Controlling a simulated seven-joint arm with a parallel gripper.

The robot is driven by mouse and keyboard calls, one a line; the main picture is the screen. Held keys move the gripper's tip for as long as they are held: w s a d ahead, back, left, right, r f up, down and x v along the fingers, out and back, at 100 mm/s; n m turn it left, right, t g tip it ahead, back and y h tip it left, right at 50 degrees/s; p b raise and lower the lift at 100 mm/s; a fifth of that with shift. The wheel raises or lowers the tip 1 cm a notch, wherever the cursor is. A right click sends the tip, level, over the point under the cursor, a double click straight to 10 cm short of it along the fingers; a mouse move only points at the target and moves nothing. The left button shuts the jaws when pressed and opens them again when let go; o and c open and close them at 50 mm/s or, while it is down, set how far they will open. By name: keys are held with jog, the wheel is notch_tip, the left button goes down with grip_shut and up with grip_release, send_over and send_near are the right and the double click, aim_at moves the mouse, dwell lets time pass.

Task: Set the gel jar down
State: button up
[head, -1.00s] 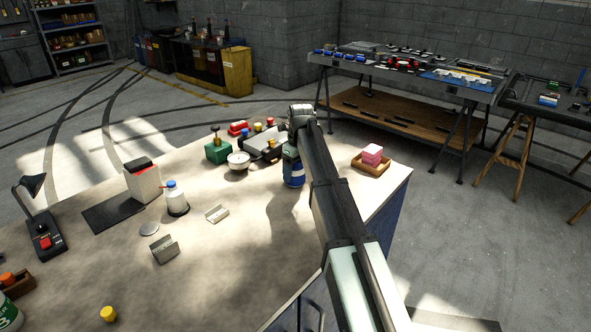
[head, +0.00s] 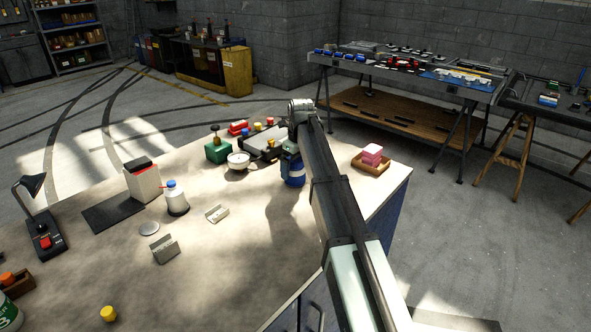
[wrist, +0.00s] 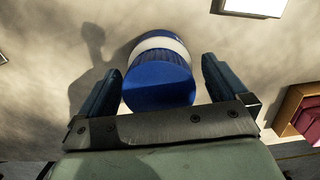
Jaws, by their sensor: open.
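The gel jar (wrist: 160,80) is blue with a white band and stands on the worktop (wrist: 40,50). In the head view the jar (head: 293,178) is partly hidden behind my arm. My gripper (wrist: 158,80) is open, with one finger on each side of the jar. In the wrist view a gap shows between the jar and the right finger; the left finger is close to it, and I cannot tell if they touch. The gripper also shows in the head view (head: 290,158), where its fingers are mostly hidden.
A wooden tray (head: 357,163) with pink blocks stands to the right of the jar. A white bowl (head: 238,160), a green box (head: 217,151) and a rack with coloured caps stand to the left. The worktop in front of the jar is clear.

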jog(key=r, duration=1)
jog(key=shift+s+d+r, duration=0.35)
jog(key=shift+d, duration=0.05)
jog(key=shift+d, duration=0.1)
